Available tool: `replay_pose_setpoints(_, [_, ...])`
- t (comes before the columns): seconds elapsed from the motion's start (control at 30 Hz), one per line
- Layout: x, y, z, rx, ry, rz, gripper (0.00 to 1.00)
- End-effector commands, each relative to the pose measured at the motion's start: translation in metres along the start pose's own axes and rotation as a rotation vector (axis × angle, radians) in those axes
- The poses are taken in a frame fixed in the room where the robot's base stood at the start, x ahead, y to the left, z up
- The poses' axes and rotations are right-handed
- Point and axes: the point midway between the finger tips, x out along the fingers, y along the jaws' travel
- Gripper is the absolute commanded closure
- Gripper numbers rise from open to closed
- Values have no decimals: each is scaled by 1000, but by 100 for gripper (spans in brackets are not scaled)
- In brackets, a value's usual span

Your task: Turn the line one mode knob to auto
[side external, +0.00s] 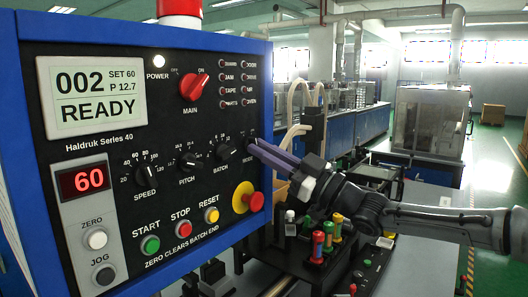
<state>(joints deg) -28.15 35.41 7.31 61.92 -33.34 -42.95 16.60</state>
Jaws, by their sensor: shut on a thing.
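The blue-framed control panel (110,140) fills the left half of the side external view. My gripper (257,148) reaches in from the right with its purple-grey fingers at the panel's right edge. It is shut on a small black knob there, mostly hidden by the fingertips. I cannot read a "line one mode" label anywhere. Black dial knobs for speed (144,173), pitch (187,161) and batch (223,152) sit left of my gripper. The red main knob (194,88) is above them.
Below my gripper are a red emergency button on a yellow base (246,198) and start (150,245), stop (184,227) and reset (212,215) buttons. Several coloured upright handles (317,245) stand under my arm. A white display (92,95) reads READY.

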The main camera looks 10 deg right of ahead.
Motion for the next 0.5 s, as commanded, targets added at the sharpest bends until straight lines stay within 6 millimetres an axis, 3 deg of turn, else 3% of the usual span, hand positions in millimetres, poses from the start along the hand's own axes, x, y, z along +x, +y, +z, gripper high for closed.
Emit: replay_pose_setpoints(0.5, [0, 2, 0, -212, 1, -87, 100])
